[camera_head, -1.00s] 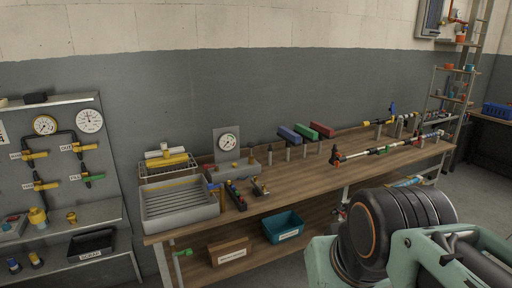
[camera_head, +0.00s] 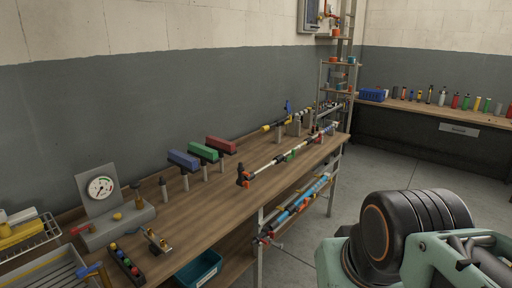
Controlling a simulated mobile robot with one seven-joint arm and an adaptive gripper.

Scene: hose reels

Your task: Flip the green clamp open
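A small green piece (camera_head: 291,154), probably the green clamp, sits on a white pipe (camera_head: 298,149) along the front right part of the workbench. It is too small to tell whether it is open or shut. A larger green block (camera_head: 204,151) stands on posts between a blue block (camera_head: 184,159) and a red block (camera_head: 221,145) near the back of the bench. My arm's dark joint and pale green links show at the lower right, in front of the floor. My gripper is out of view.
The wooden workbench (camera_head: 215,205) runs along the wall; its middle top is mostly clear. A pressure gauge (camera_head: 101,187) and a wire rack (camera_head: 28,238) stand at left. Blue pipes (camera_head: 300,202) lie on the lower shelf. Open floor (camera_head: 370,165) lies at right, before another bench with bottles.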

